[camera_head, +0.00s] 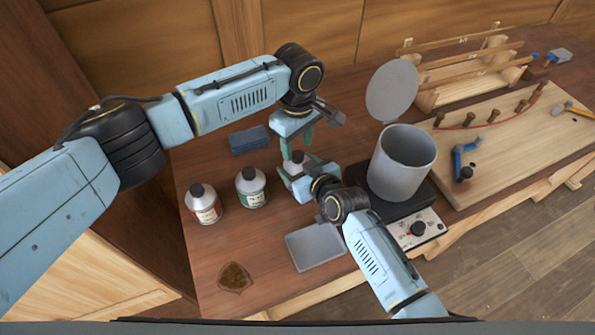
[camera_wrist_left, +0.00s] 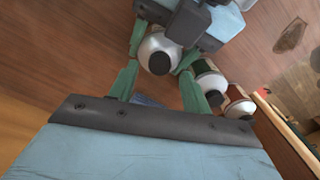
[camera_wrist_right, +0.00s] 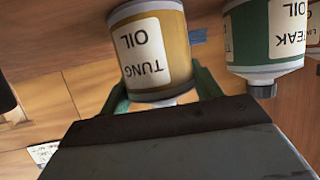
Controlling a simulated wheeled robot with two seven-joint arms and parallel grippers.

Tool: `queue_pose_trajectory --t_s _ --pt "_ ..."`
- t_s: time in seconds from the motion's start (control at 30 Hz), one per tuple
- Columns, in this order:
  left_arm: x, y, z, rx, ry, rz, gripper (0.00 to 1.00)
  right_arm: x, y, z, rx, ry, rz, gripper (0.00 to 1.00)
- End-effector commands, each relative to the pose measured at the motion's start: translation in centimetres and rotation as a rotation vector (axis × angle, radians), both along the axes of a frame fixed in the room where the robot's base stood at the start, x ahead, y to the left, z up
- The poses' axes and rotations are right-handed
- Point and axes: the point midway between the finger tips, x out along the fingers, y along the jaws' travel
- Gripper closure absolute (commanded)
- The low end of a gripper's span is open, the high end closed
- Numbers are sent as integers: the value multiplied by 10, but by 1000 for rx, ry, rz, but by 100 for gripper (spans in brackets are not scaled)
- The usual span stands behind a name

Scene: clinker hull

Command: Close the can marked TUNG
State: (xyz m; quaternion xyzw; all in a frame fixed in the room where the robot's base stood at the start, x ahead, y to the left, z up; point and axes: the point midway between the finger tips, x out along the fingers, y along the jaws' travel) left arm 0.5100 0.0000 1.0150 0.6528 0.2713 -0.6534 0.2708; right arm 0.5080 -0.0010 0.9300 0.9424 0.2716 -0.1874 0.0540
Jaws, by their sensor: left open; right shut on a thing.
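The TUNG can (camera_wrist_right: 155,50) has a yellow-brown body and a white label, upside down in the right wrist view. My right gripper (camera_head: 299,180) is shut on its side. In the left wrist view the can's white shoulder (camera_wrist_left: 155,45) and a dark cap (camera_wrist_left: 160,63) on top show from above; the cap also shows in the head view (camera_head: 297,156). Its seating on the neck cannot be told. My left gripper (camera_head: 299,144) points down over the can. Its green fingers are open, one on each side of the cap (camera_wrist_left: 160,72), apparently not gripping it.
The green TEAK can (camera_head: 251,187) and a red-labelled can (camera_head: 203,204) stand capped to the left. A blue block (camera_head: 250,139) lies behind. A grey tray (camera_head: 316,246) is in front. A grey pot (camera_head: 400,165) stands on a hotplate (camera_head: 417,229) at right.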

Motion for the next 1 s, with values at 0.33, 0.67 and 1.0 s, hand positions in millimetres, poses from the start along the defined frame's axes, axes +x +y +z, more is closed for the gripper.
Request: queue_pose_trajectory --t_s 0.33,0.67,1.0 --pt "0 0 -27 -1 -1 0 52 0 0 -1 -2 1 0 100" --pt "0 0 -27 -1 -1 -1 65 0 0 -1 -2 1 0 100" --pt "0 0 -27 0 0 -5 98 0 0 -1 -2 1 0 100"
